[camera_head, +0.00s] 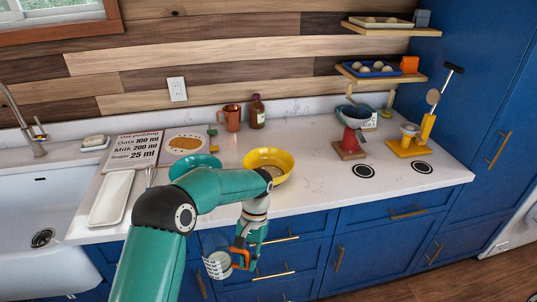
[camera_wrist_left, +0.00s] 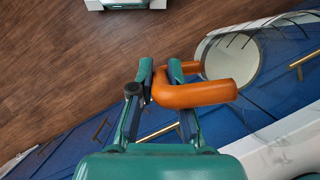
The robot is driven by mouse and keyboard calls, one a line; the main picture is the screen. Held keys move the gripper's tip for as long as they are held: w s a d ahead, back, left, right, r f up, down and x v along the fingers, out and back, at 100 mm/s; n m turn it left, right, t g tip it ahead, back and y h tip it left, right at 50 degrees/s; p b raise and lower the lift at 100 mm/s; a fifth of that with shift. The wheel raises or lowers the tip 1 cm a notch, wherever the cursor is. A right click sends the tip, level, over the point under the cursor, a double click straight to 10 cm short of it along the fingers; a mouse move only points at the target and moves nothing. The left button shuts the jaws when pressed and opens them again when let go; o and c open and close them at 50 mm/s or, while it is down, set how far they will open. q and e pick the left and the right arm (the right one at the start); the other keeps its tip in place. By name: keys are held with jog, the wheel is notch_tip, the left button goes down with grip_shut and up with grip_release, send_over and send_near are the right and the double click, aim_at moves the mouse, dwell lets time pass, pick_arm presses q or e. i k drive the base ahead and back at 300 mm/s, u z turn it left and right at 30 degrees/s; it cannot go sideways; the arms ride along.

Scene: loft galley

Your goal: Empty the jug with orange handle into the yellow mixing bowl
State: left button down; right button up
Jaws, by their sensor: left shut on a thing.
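My left gripper (camera_head: 243,253) is shut on the orange handle (camera_head: 236,258) of a clear jug (camera_head: 217,266). It holds the jug in front of the blue drawers, below the countertop's front edge and off the counter. In the left wrist view the fingers (camera_wrist_left: 161,76) close around the orange handle (camera_wrist_left: 205,94), and the see-through jug (camera_wrist_left: 232,60) with dark markings is to the right. I cannot tell what is in the jug. The yellow mixing bowl (camera_head: 268,155) stands on the counter behind my left arm, which hides its near left part. My right gripper is not in view.
A teal bowl (camera_head: 195,163) sits left of the yellow bowl, partly behind my arm. A copper mug (camera_head: 232,118) and brown bottle (camera_head: 257,113) stand behind.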

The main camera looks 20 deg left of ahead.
aim_at(277, 162)
jog(key=u, duration=0.05)
jog(key=i, duration=1.4)
jog(key=z, duration=0.15)
